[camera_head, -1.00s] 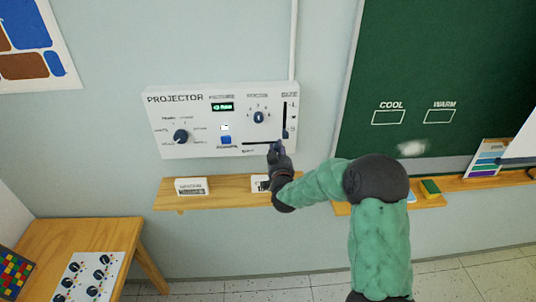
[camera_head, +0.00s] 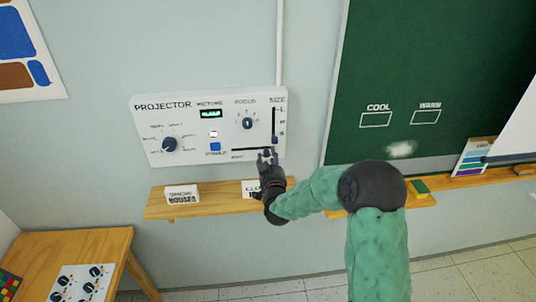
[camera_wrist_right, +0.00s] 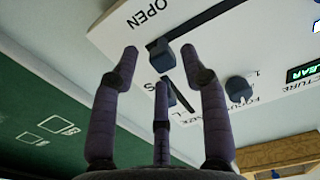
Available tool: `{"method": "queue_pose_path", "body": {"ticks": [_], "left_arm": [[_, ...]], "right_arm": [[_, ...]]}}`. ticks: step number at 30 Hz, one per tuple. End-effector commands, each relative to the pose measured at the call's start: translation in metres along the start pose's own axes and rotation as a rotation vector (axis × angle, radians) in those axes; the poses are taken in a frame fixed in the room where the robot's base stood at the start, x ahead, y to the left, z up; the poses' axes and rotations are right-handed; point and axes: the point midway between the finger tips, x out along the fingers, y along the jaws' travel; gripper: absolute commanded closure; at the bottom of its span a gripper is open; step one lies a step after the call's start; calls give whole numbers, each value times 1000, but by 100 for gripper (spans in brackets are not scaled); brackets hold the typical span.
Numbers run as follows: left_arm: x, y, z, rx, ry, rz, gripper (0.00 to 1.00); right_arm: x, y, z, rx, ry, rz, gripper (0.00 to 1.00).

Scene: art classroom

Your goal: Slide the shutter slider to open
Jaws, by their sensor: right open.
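The white projector panel (camera_head: 185,107) hangs on the wall. Its horizontal shutter slot (camera_head: 240,150) runs along the lower right. The shutter slider's dark blue knob (camera_wrist_right: 163,57) sits at the slot end beside the word OPEN in the right wrist view. In the head view my right gripper (camera_head: 267,154) is at the slot's right end and partly covers it. In the right wrist view the gripper (camera_wrist_right: 159,53) is open, with the knob between its two upper fingertips. I cannot tell whether they touch it. My left gripper is in neither view.
The vertical size slider (camera_head: 274,124) is close above my right gripper. A wooden shelf (camera_head: 220,203) with small printed signs (camera_head: 182,195) is just below. A green chalkboard (camera_head: 440,60) is to the right. A wooden table (camera_head: 100,243) with a knobbed panel stands lower left.

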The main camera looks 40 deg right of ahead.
Motion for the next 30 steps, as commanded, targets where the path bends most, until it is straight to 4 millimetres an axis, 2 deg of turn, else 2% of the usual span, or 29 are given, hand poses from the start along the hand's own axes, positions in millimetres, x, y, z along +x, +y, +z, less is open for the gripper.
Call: {"method": "queue_pose_path", "body": {"ticks": [3, 9, 15, 21, 30], "left_arm": [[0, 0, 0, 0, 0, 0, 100], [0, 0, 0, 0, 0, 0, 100], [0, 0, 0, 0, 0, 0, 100], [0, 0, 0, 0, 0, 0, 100], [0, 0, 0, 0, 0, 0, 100]], "right_arm": [[-25, 0, -1, 0, 0, -1, 55], [-62, 0, -1, 0, 1, -1, 55], [-86, 0, -1, 1, 2, 1, 55], [-92, 1, -1, 1, 2, 2, 55], [-92, 1, -1, 1, 2, 1, 55]]}}
